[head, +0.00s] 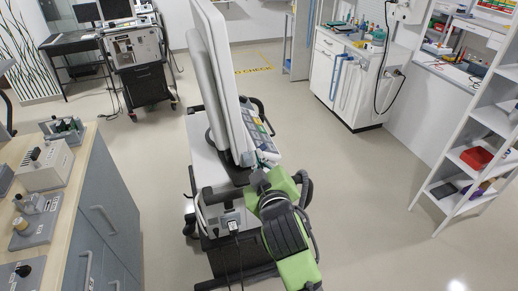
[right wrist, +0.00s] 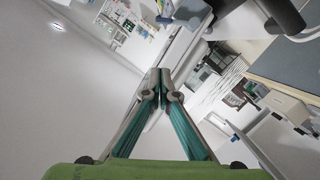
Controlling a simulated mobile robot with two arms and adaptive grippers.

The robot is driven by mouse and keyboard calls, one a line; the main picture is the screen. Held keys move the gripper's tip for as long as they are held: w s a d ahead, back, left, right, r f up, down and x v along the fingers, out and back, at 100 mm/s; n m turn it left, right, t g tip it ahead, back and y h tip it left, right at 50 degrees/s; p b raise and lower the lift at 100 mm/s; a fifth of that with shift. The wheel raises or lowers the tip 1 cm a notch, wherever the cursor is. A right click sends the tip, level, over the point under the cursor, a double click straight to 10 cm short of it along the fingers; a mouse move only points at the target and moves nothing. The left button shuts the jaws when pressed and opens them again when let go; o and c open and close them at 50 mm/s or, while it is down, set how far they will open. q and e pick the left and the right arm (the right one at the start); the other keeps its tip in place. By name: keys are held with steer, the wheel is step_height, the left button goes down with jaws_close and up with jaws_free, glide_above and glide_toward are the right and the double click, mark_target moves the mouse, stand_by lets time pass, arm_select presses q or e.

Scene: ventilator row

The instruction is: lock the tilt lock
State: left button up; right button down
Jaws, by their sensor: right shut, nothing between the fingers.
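A ventilator with a large white screen housing (head: 218,75) stands on a wheeled cart in the middle of the head view. The screen is seen nearly edge-on, with a sloped key panel (head: 257,128) on its right side. I cannot make out the tilt lock for certain. My right gripper (head: 264,160) is beside the screen's lower right, largely hidden behind my green arm. In the right wrist view its two fingers (right wrist: 161,86) meet at the tips, shut and empty. Contact with the ventilator cannot be told. My left gripper is not in view.
A wooden-topped counter (head: 85,150) with several small devices runs along the left. Another machine (head: 142,60) stands at the back left. A white cabinet (head: 330,85) and a shelf rack (head: 475,140) stand at the right. The floor between is clear.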

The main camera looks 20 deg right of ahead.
steer(key=p, duration=0.3)
glide_above(261, 148)
steer(key=s+a, duration=0.3)
steer(key=f, duration=0.3)
steer(key=d+f+p, duration=0.1)
steer(key=d+f, duration=0.1)
steer(key=shift+w+d+f+p, duration=0.15)
steer(key=shift+w+f+p, duration=0.1)
steer(key=shift+w+p, duration=0.05)
steer(key=shift+w, duration=0.15)
